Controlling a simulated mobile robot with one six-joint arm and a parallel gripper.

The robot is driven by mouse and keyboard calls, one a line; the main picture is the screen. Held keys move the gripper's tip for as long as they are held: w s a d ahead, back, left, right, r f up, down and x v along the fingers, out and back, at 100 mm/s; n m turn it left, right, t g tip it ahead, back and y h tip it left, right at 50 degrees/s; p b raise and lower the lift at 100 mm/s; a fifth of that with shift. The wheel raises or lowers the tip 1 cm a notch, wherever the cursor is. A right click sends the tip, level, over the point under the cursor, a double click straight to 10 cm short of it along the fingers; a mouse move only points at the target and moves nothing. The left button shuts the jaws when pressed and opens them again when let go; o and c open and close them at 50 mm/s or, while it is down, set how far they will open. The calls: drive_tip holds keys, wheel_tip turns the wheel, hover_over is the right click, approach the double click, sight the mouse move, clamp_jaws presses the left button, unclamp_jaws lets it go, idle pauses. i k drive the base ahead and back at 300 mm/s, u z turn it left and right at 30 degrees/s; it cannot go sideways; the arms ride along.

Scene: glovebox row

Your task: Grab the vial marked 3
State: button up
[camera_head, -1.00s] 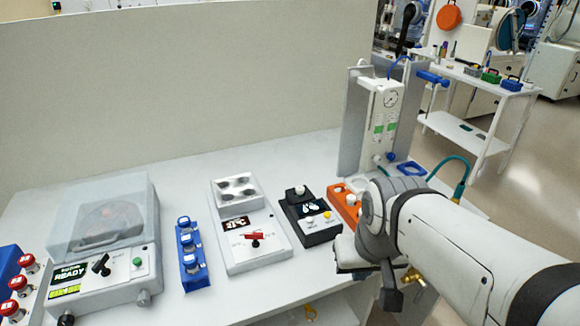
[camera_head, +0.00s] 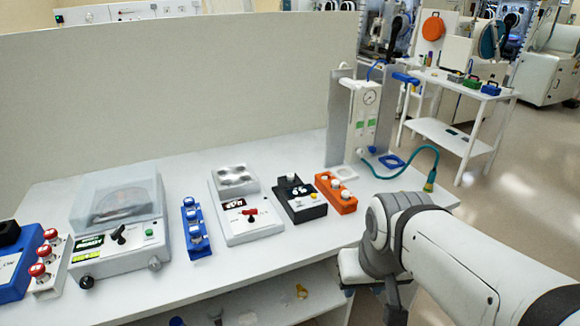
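Three small racks of capped vials stand on the white bench. The white rack (camera_head: 48,284) at the far left holds red-capped vials (camera_head: 44,252). The blue rack (camera_head: 197,245) holds vials with blue-and-white caps (camera_head: 193,215). The orange rack (camera_head: 336,199) holds white-capped vials (camera_head: 337,185). The marks on the caps are too small to read, so I cannot tell which vial is marked 3. My gripper (camera_head: 358,268) is at the bench's front right edge, away from all the racks. Its fingers are not clearly visible and I see nothing held.
A clear-lidded centrifuge (camera_head: 118,225), a white mixer (camera_head: 240,218) and a black device (camera_head: 300,203) stand between the racks. A blue device (camera_head: 15,272) is at the far left. A gauge stand (camera_head: 362,120) with a green hose is at the back right. Bare bench lies in front.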

sight(290, 176)
drive_tip(key=z, duration=0.4)
drive_tip(key=i, duration=1.2)
